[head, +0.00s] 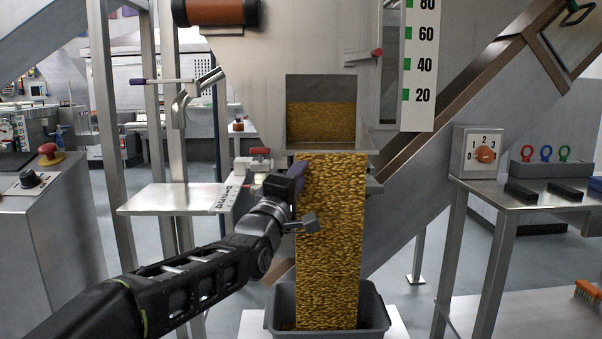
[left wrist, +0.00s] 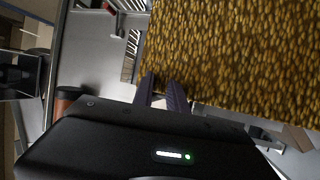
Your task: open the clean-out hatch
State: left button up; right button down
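The clean-out hatch shows in the head view as a rectangular opening in the steel hopper wall, with a metal flap (head: 345,136) jutting out below it. Golden chips (head: 320,122) fill the lower part of the opening. A broad sheet of chips (head: 332,240) drops from the flap into a grey bin (head: 383,322). My left gripper (head: 296,172) is at the left edge of this sheet, below the flap. My right gripper is in neither view.
A small shelf (head: 165,198) stands left of the chute. A red-handled clamp (head: 260,152) is just behind my left gripper. On the right is a steel table (head: 530,197) with a dial box (head: 478,152). A grey cabinet (head: 45,225) stands at the far left.

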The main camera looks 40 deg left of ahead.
pick_arm(q)
jog(key=s+a+f+b, duration=0.1)
jog(key=s+f+b, duration=0.3)
jog(key=f, duration=0.3)
jog(key=shift+f, duration=0.35)
dwell(0.4)
jog(key=shift+a, duration=0.1)
